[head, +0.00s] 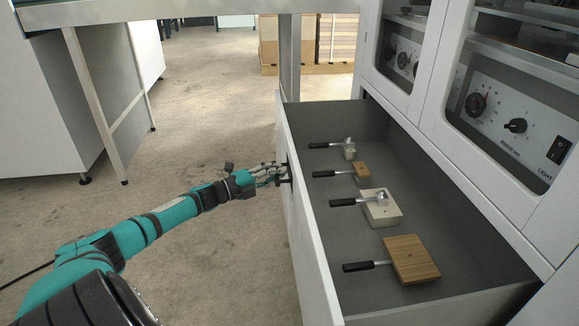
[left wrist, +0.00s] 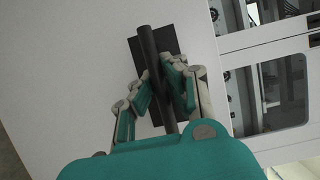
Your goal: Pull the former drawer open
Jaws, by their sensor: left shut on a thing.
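The former drawer (head: 312,235) is pulled out from the white machine, with its white front facing left and its grey inside visible from above. My left gripper (head: 279,174) is at the outer face of the drawer front, shut on the dark drawer handle. In the left wrist view, the fingers (left wrist: 160,88) lie on both sides of the dark handle bar (left wrist: 149,50), in front of a black plate on the white drawer front (left wrist: 75,75). My right gripper is not in view.
Several tools with black handles lie in the drawer, among them a wooden block (head: 411,259) and a pale block (head: 380,207). The machine's control panel (head: 508,122) is at the right. A white cabinet (head: 40,100) stands at the left. Bare floor (head: 210,110) lies between.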

